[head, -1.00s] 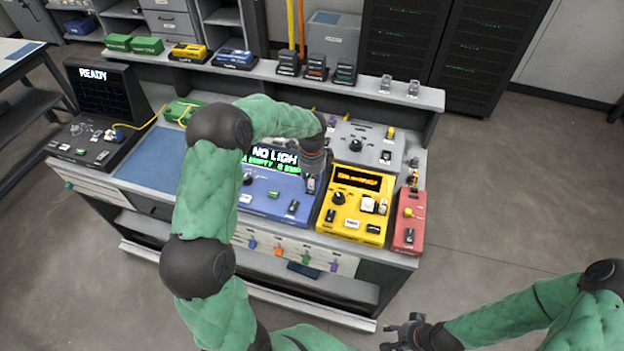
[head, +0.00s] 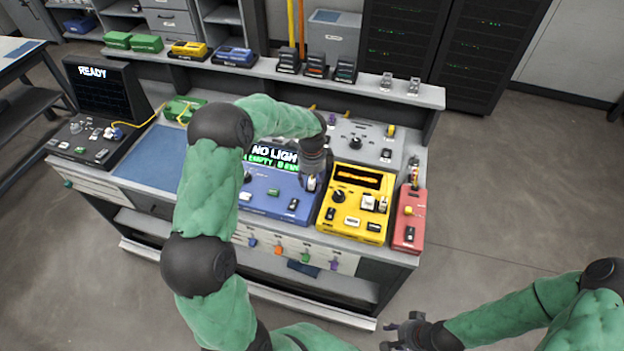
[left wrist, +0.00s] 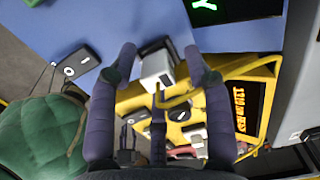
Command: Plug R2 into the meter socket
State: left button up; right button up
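The blue meter (head: 270,203) stands on the bench, its screen (head: 273,157) reading "NO LIGHT" and "EMPTY". My left gripper (head: 313,170) points down over the meter's right side. A small pale block (head: 311,184) shows just below it. In the left wrist view the two fingers (left wrist: 158,62) are apart, with a white-and-grey block (left wrist: 156,68) between them and narrow gaps showing at its sides. I cannot tell whether this block is R2 or the socket; no label is readable. My right gripper (head: 400,331) is open and empty, low in front of the bench.
A yellow device (head: 355,207) with a lit display stands close right of the meter, then a red device (head: 409,222). A grey box (head: 362,145) is behind. A black "READY" machine (head: 95,115) with a yellow cable is at left. The blue mat (head: 150,158) is clear.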

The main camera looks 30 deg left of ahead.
pick_arm(q)
notch_tip(320, 180, up, 12)
dwell(0.7)
